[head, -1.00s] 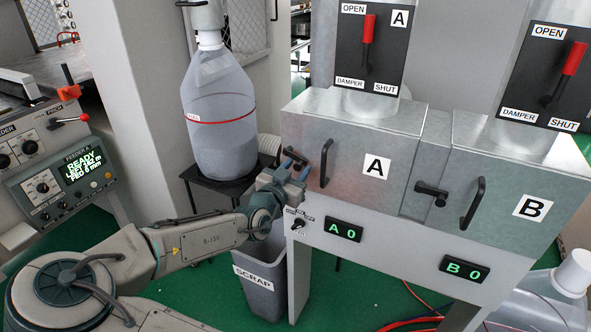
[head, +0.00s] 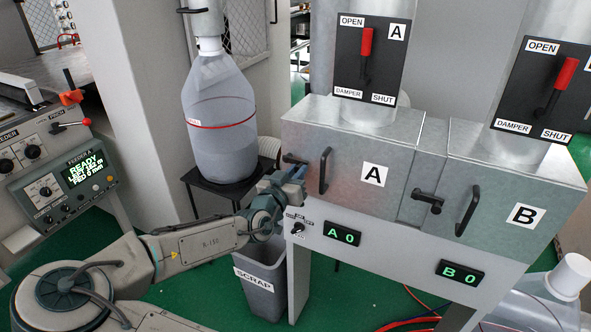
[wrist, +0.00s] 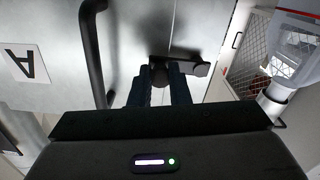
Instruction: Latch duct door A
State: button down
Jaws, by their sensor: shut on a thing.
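Duct door A (head: 345,185) is a grey metal door with an "A" label and a black bar handle (head: 324,170). It looks closed against its housing. Its black latch lever (head: 295,160) sits at the door's left edge and lies nearly level. My gripper (head: 292,174) is at this lever, just left of the bar handle. In the wrist view, my gripper's fingers (wrist: 166,88) are shut on the latch lever (wrist: 197,69) near its pivot end. The bar handle (wrist: 92,50) stands beside the fingers. The fingers hide part of the lever.
Door B (head: 510,205) with its own latch (head: 428,201) is to the right. Damper panel A (head: 369,58) is above. A knob switch (head: 298,228) and display (head: 343,234) are below.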

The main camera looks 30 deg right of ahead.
jog(key=shift+r, duration=0.1)
jog(key=c, duration=1.4)
grip_release()
jog(key=shift+o, duration=0.2)
jog(key=b+v, duration=0.1)
jog(key=v, duration=1.2)
jog(key=shift+s+a, duration=0.25)
jog(key=shift+a, duration=0.05)
